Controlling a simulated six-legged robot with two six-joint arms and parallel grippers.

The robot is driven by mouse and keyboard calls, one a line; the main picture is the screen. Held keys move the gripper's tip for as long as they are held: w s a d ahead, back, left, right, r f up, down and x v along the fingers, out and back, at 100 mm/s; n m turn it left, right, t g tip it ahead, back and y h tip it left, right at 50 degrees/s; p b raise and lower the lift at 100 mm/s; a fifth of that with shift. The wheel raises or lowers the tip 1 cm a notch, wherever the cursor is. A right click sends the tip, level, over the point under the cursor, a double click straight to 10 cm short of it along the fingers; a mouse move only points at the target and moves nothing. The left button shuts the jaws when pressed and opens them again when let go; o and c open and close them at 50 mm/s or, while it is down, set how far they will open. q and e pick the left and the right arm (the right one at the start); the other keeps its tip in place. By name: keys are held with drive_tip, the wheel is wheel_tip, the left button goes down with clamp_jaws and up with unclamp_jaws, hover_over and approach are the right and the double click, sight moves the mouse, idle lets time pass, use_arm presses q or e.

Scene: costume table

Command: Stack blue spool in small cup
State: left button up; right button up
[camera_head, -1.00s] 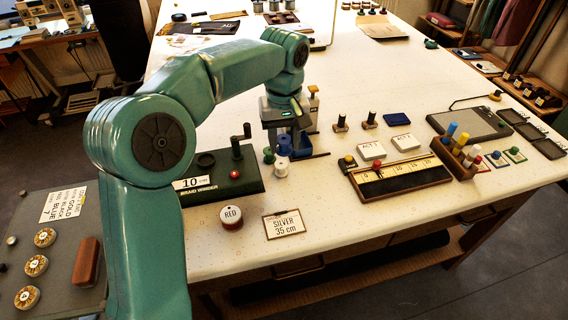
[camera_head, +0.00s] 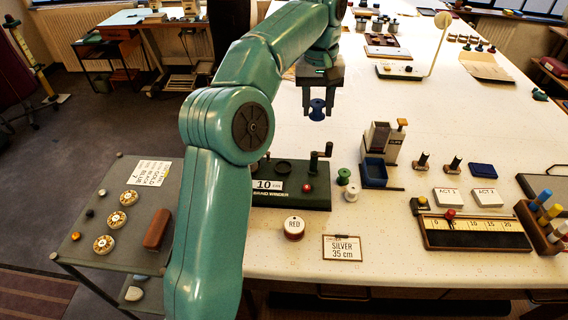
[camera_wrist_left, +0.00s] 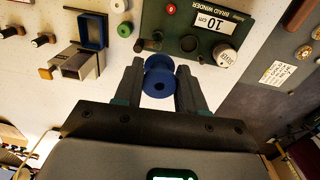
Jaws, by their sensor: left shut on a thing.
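My left gripper (camera_head: 318,98) is shut on the blue spool (camera_head: 317,112) and holds it up in the air, behind the braid winder (camera_head: 306,196) in the head view. In the left wrist view, the blue spool (camera_wrist_left: 159,80) sits between the two dark fingertips (camera_wrist_left: 160,76), its flange facing the camera. I cannot make out for sure which thing is the small cup; the winder has dark round spots on its top, one of them a dark round seat (camera_head: 283,167). My right gripper is not in view.
A green spool (camera_head: 343,176) and a white spool (camera_head: 351,194) stand right of the winder. Behind them is a metal device with a blue tray (camera_head: 374,173).

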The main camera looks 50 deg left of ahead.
use_arm(q)
drive_tip(key=s+a+n, duration=0.2)
drive_tip(key=s+a, duration=0.1)
drive_tip(key=a, duration=0.3)
hover_over(283, 169)
wheel_tip(283, 169, down, 15)
drive_tip(key=shift+r+b, duration=0.1)
drive_tip(key=shift+b, duration=0.25)
wheel_tip(283, 169, down, 5)
drive_tip(key=shift+w+f, duration=0.1)
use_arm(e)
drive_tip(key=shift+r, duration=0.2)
use_arm(q)
drive_tip(key=shift+f, duration=0.1)
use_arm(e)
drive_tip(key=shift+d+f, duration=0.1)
use_arm(q)
drive_tip(key=shift+f, duration=0.3)
drive_tip(key=o, duration=1)
drive_tip(key=shift+r, duration=0.1)
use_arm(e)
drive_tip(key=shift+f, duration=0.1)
